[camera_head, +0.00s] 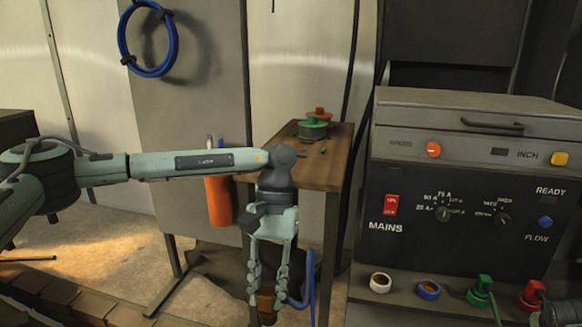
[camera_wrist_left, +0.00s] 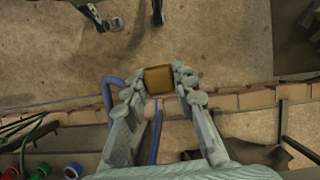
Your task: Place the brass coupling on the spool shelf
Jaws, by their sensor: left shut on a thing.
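My left gripper (camera_head: 267,288) hangs fingers down in front of the wooden shelf, at the lower middle of the head view. It is shut on the brass coupling (camera_head: 266,303), which is partly hidden by the fingers. In the left wrist view, the coupling (camera_wrist_left: 159,79) is a square brown-gold block between the fingertips (camera_wrist_left: 160,88). The spool shelf (camera_head: 308,172) is a wooden top behind and above the coupling. A green spool (camera_head: 313,131) and a red-orange spool (camera_head: 320,113) stand at its back.
A machine panel (camera_head: 455,210) with knobs and coloured sockets stands right of the shelf. An orange cylinder (camera_head: 219,200) is left of it. A blue hose (camera_head: 309,275) hangs beside my gripper. The shelf's front part looks mostly clear, with small dark items near the spools.

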